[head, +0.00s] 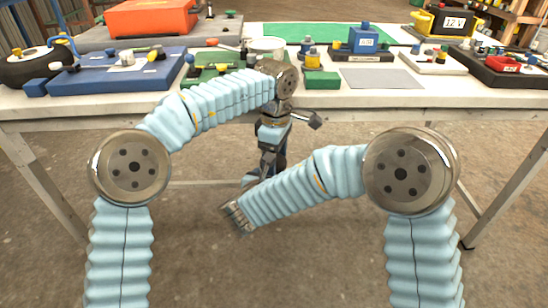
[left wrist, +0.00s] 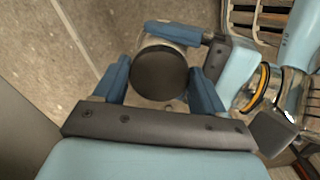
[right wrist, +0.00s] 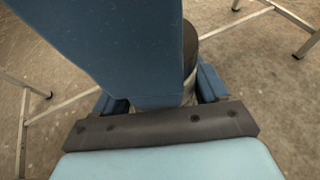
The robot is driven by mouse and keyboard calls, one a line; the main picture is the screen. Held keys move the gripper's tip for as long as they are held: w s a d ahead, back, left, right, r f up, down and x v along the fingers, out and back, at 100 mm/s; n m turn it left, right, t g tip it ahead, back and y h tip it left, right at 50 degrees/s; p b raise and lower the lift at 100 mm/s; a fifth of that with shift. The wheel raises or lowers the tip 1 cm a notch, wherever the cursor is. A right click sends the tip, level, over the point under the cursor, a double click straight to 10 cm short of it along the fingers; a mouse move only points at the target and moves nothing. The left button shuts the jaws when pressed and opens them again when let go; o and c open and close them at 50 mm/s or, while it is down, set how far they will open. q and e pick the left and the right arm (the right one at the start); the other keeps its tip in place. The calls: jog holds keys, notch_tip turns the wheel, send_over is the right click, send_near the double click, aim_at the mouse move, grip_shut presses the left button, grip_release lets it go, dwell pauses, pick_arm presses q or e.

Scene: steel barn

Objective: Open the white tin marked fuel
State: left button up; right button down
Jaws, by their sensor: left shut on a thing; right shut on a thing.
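A tin with a round dark lid (left wrist: 160,72) is held in front of the table, off the floor. My left gripper (left wrist: 161,88) is shut on it at the lid, one blue finger on each side. My right gripper (right wrist: 160,92) is shut on the tin lower down; a little of the pale body (right wrist: 188,88) shows in the right wrist view behind a large blue finger of my left gripper. One right finger also shows beside the lid in the left wrist view. No marking on the tin can be read. In the head view the grippers and arms largely hide it.
A white table (head: 420,99) stands ahead, crowded with a blue board (head: 95,79), an orange case (head: 152,17), a white round container (head: 267,44), a green block (head: 322,81) and a battery box (head: 440,22). A grey mat (head: 381,78) is bare. The floor before the table is clear.

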pick_arm(q)
jog(key=n, duration=0.7)
jog(key=shift+w+r, duration=0.1)
jog(key=shift+w, duration=0.05)
